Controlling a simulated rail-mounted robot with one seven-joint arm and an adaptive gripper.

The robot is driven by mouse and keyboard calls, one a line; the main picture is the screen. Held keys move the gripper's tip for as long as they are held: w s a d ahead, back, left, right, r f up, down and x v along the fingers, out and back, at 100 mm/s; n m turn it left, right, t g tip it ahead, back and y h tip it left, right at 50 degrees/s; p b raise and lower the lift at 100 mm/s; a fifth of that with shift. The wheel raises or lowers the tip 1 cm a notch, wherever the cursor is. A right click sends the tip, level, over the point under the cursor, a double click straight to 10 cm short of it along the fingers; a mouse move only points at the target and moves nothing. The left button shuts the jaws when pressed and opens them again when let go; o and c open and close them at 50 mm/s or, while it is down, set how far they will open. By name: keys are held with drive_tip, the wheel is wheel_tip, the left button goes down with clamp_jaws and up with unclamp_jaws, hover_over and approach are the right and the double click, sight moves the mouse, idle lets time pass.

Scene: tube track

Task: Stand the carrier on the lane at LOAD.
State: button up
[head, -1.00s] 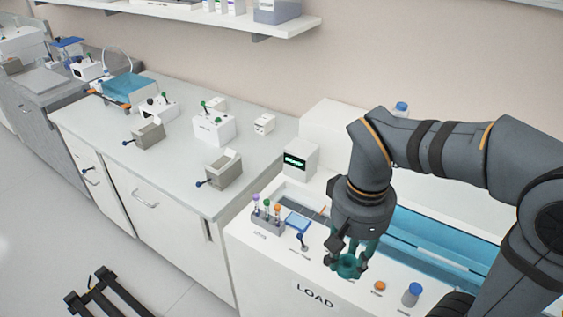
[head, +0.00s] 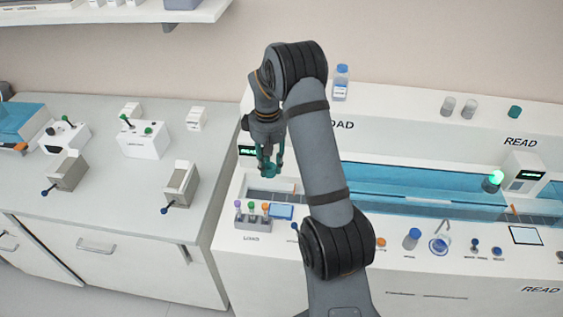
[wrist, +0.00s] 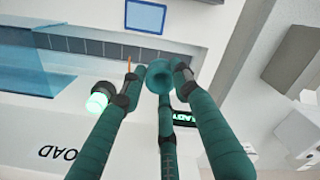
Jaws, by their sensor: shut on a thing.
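My gripper (head: 268,168) is shut on the teal carrier (wrist: 160,78), a small cup or ring that shows between the fingertips in the wrist view. In the head view the carrier blends with the teal fingers and cannot be made out separately. My gripper appears to be above the left end of the bench at LOAD. The lane, a grey segmented strip (wrist: 105,48), runs beyond the fingertips in the wrist view; part of it (head: 262,197) shows below my gripper in the head view. The carrier looks apart from the lane, but the exact height is unclear.
A tube rack (head: 252,220) and blue pad (head: 281,211) are in front of the lane. A lit green lamp (wrist: 97,102), thin orange stick (wrist: 129,64) and display box (wrist: 184,118) are near the fingers. Blue covers (head: 420,180) extend right. My arm hides the middle.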

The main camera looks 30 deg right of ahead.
drive_tip(key=w+d+f, duration=0.1)
drive_tip(key=d+f, duration=0.3)
drive_tip(key=shift+d+f+n, duration=0.2)
drive_tip(key=shift+d+n, duration=0.1)
wheel_tip(320, 180, down, 10)
drive_tip(key=b, duration=0.7)
drive_tip(key=shift+w+f+b, duration=0.1)
drive_tip(key=shift+f+b, duration=0.05)
drive_tip(key=shift+b, duration=0.2)
drive_tip(key=shift+f+b, duration=0.7)
idle(0.4)
drive_tip(key=o, duration=0.9)
drive_tip(key=shift+o, duration=0.2)
drive_tip(key=shift+r, duration=0.15)
drive_tip(key=shift+w+r, duration=0.1)
drive_tip(key=shift+r, duration=0.25)
wheel_tip(320, 180, up, 11)
idle(0.5)
